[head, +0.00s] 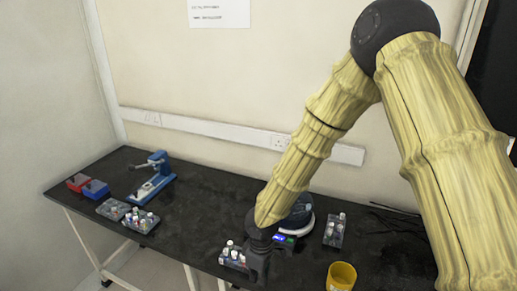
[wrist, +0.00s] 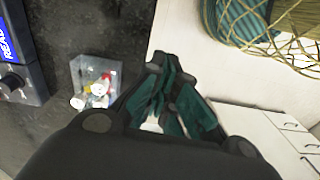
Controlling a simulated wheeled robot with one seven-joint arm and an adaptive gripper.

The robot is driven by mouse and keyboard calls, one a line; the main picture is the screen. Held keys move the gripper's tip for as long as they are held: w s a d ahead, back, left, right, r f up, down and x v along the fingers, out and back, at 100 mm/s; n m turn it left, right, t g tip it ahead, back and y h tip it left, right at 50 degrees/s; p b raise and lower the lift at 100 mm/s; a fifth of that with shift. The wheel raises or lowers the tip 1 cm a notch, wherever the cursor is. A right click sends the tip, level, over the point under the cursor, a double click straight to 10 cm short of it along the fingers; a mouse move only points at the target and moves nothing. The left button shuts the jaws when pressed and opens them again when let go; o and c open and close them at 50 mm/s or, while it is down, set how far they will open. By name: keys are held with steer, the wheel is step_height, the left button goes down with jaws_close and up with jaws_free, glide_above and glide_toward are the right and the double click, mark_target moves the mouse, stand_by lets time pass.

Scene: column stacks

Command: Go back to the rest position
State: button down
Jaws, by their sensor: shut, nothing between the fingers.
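My gripper (head: 258,272) hangs low at the front edge of the black bench, at the end of my arm. In the wrist view its dark teal fingers (wrist: 168,95) are closed together with nothing held. A small clear rack of capped vials (head: 233,258) stands on the bench just left of the gripper. In the wrist view a clear rack (wrist: 96,70) with white, red and yellow caps lies left of the fingers, apart from them.
A device with a lit blue display (head: 284,240) stands behind the gripper, partly hidden by my arm. Another rack (head: 334,231) and a yellow cup (head: 341,276) are to the right. A blue press-like tool (head: 152,177), two racks and red and blue boxes (head: 78,182) are at left.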

steer(key=s+d+f+m+g+y+b, duration=0.1)
steer(key=s+d+f+m, duration=0.3)
steer(key=s+f, duration=0.35)
steer(key=s+d+f+m+y, duration=0.1)
steer(key=s+d+f+m, duration=0.3)
steer(key=s+f, duration=0.35)
steer(key=s+d+f+m+t+h+b, duration=0.1)
steer(key=s+d+f+m, duration=0.4)
steer(key=s+d, duration=0.6)
steer(key=d+f+h, duration=0.1)
steer(key=d, duration=0.2)
steer(key=shift+s+d+h, duration=0.3)
steer(key=shift+d, duration=0.1)
